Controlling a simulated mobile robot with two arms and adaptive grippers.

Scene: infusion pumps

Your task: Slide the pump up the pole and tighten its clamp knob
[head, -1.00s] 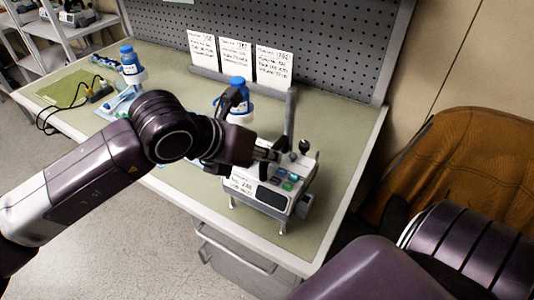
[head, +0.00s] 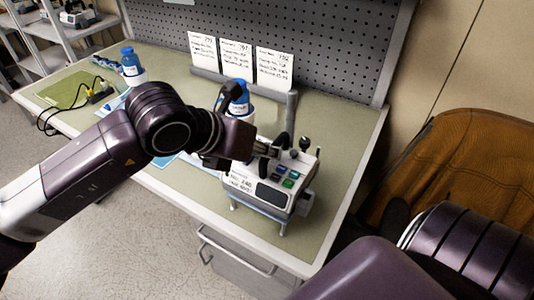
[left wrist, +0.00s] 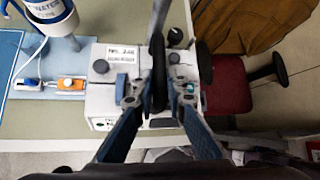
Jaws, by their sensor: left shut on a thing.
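The pump (head: 268,195) is a white box with coloured buttons and a front label, at the right end of the bench in the head view. The grey pole (head: 291,112) rises behind it; its lower part is hidden. A black round knob (head: 305,144) stands on the pump's top; I cannot tell whether it is the clamp knob. My left gripper (head: 268,150) is shut on the pump's black handle (left wrist: 157,65). In the left wrist view its blue-grey fingers (left wrist: 157,92) close around the handle above the pump (left wrist: 104,100). My right gripper is out of view.
A blue-capped bottle (head: 238,98) stands behind my left wrist, and another bottle (head: 131,65) stands farther left. Several cards (head: 238,62) lean by the pegboard. The bench right of the pole is clear.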

